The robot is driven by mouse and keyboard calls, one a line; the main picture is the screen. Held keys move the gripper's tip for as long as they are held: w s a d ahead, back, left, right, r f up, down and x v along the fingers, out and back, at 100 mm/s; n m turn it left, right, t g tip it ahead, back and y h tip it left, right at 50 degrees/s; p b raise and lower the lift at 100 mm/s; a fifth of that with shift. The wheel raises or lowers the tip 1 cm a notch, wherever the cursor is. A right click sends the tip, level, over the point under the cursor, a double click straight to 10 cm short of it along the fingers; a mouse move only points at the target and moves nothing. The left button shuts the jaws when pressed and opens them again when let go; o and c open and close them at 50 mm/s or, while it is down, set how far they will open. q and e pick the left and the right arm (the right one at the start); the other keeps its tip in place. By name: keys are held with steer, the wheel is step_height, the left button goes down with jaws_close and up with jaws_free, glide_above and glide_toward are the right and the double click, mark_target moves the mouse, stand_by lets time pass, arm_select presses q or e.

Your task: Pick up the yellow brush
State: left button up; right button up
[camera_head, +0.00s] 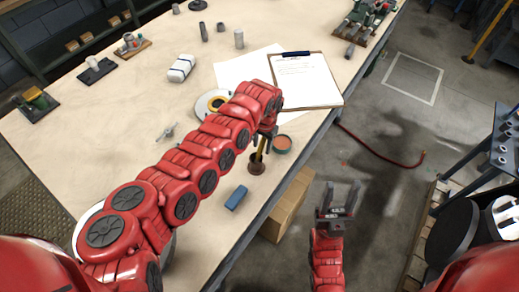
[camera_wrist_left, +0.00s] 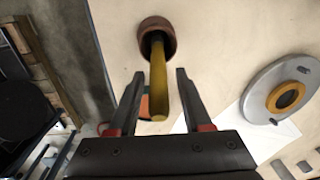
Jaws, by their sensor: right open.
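The yellow brush (camera_wrist_left: 159,85) stands in a round brown cup (camera_wrist_left: 155,29); its handle points toward the left wrist camera. In the head view the brush (camera_head: 261,148) and cup (camera_head: 257,166) are near the table's right edge, partly hidden by my left gripper (camera_head: 266,137). In the left wrist view my left gripper (camera_wrist_left: 160,74) is open, its fingers on either side of the handle with a visible gap on both sides. The brush's lower end is hidden inside the cup. My right gripper (camera_head: 341,187) is open and empty, over the floor beyond the table edge.
A greenish round tin with an orange top (camera_head: 282,143) stands close to the cup. A blue block (camera_head: 236,198) lies nearer. A grey disc with a yellow ring (camera_wrist_left: 282,91) and a clipboard (camera_head: 306,80) are also on the table. A cardboard box (camera_head: 287,206) is beside the table.

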arm_select(q)
jaws_close()
steer(key=shift+r, duration=0.1)
